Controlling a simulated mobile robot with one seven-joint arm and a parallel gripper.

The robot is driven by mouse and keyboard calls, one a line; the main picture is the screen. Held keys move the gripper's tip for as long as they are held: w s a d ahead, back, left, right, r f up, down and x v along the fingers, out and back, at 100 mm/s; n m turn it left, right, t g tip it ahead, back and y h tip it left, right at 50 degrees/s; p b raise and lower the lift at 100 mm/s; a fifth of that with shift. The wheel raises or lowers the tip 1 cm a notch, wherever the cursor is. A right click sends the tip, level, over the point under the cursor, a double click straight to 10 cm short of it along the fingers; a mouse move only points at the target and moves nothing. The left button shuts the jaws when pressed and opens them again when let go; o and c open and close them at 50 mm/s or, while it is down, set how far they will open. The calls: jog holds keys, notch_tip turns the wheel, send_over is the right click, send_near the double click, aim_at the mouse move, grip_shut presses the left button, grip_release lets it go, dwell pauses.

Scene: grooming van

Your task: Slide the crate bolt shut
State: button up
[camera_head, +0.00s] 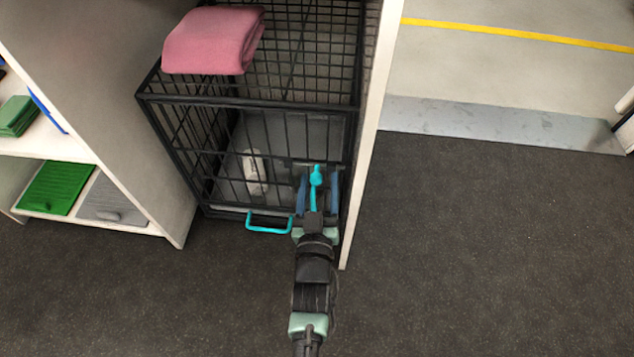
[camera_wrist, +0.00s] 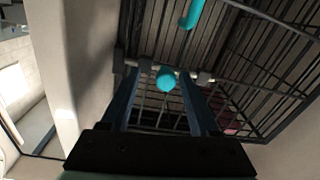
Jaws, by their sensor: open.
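The black wire crate (camera_head: 180,150) stands between a shelf unit and a white panel. Its bolt has a cyan knob (camera_head: 316,178) at the right part of the crate front, and the knob also shows in the wrist view (camera_wrist: 166,82). A grey horizontal rod with collars (camera_wrist: 205,77) runs behind the knob. My gripper (camera_head: 317,188) is open, with one dark blue finger on each side of the knob. In the wrist view, the gripper (camera_wrist: 162,78) shows a gap around the knob. Whether a finger touches it, and the rod's exact end position, I cannot tell.
A cyan handle (camera_head: 268,228) sticks out low on the crate front, left of my gripper. A folded pink towel (camera_head: 213,40) lies on the crate top. The white panel edge (camera_head: 362,150) is close on the right. Dark floor (camera_head: 480,240) beyond it is clear.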

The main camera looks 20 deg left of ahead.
jog(key=shift+a, duration=0.1)
jog(key=shift+s, duration=0.2)
jog(key=p+v, duration=0.6)
jog(key=v, duration=0.6)
jog(key=shift+s+d+p, duration=0.2)
jog(key=shift+s+p, duration=0.05)
jog(key=shift+p, duration=0.15)
